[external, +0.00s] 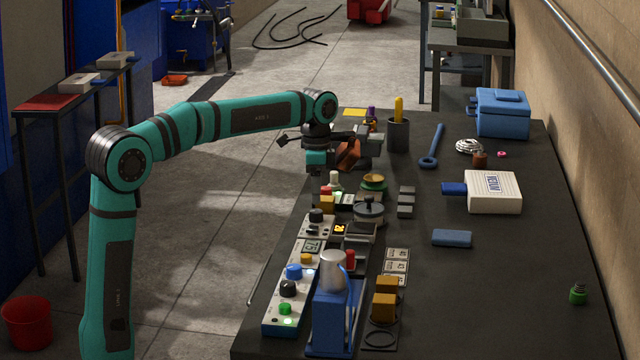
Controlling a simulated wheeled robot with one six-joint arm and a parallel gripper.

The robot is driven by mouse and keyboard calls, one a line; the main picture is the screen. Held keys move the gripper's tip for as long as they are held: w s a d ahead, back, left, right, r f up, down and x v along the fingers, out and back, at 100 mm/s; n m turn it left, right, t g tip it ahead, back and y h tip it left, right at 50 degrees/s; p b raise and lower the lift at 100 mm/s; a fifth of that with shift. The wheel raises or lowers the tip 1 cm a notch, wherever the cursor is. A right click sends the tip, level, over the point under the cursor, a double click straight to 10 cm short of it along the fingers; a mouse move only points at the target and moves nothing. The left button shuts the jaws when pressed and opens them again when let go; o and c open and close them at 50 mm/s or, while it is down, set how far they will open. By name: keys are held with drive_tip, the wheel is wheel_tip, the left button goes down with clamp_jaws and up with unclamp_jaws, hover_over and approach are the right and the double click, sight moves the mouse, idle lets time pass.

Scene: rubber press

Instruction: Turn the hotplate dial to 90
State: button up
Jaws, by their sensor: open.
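My gripper (318,168) hangs over the far left part of the dark bench, above and behind the row of small devices. It is open and looks empty; its fingertips are small and dark here. A device with an orange-lit display (341,229) and a dark top sits at the left of the bench and may be the hotplate. A black dial (316,215) is on the light panel just left of it. I cannot read its setting. The gripper is apart from this dial, beyond it.
A light control panel with a blue knob (294,271) and a green button (285,309) runs along the bench's left edge. A blue press (335,315) stands in front. A dark cup (398,135) stands near the gripper. The bench's right middle (520,270) is mostly clear.

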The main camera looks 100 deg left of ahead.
wheel_tip(320, 180, up, 12)
drive_tip(key=shift+a+r, duration=0.2)
drive_tip(key=shift+a, duration=0.15)
idle(0.4)
drive_tip(key=w+d+r+t+y, duration=0.15)
drive_tip(key=d+t, duration=0.25)
drive_tip(key=d, duration=1)
drive_tip(key=w+d+r+t+y, duration=0.1)
drive_tip(key=w+d+t+y, duration=0.2)
drive_tip(key=d, duration=1.2)
drive_tip(key=s+d+f+t+h, duration=0.2)
drive_tip(key=s+d+t, duration=0.3)
drive_tip(key=d, duration=0.6)
drive_tip(key=s+d+f+m+t+h, duration=0.1)
drive_tip(key=s+d+f+t+h, duration=0.1)
drive_tip(key=s+d+t, duration=0.3)
drive_tip(key=s+d, duration=0.4)
drive_tip(key=d, duration=0.2)
drive_tip(key=shift+d+m, duration=0.3)
drive_tip(key=shift+d, duration=0.05)
drive_tip(key=shift+s, duration=0.1)
